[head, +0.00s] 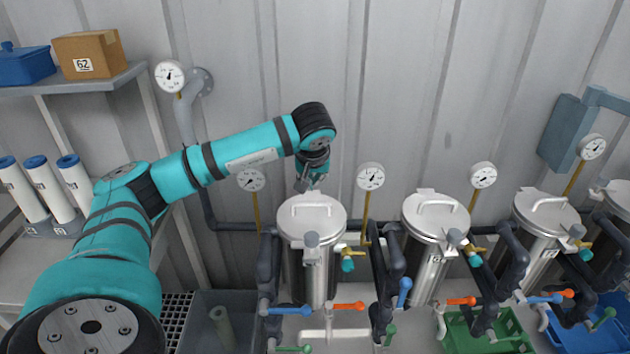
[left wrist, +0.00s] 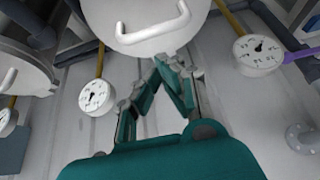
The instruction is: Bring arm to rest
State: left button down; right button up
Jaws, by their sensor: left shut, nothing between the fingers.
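My left arm (head: 235,152) reaches in from the left, bent at the elbow, in the head view. My left gripper (head: 309,184) hangs just behind and above the lid of the leftmost steel vessel (head: 312,217). In the left wrist view the fingers of the left gripper (left wrist: 170,62) are closed together with nothing between them, close to the edge of a vessel lid (left wrist: 155,38). Whether they touch the lid, I cannot tell. My right gripper is in neither view.
More lidded vessels (head: 436,220) stand in a row to the right, with gauges (head: 371,177) and pipes (head: 387,270) between them. A shelf with a cardboard box (head: 89,53) is at the upper left. A green crate (head: 487,333) sits below. The wall is close behind.

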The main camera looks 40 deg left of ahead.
pick_arm(q)
jog(key=b+v, duration=0.1)
jog(key=v, duration=0.8)
jog(key=shift+s+d+r+b, duration=0.15)
jog(key=shift+s+d+b, duration=0.15)
jog(key=shift+s+b, duration=0.1)
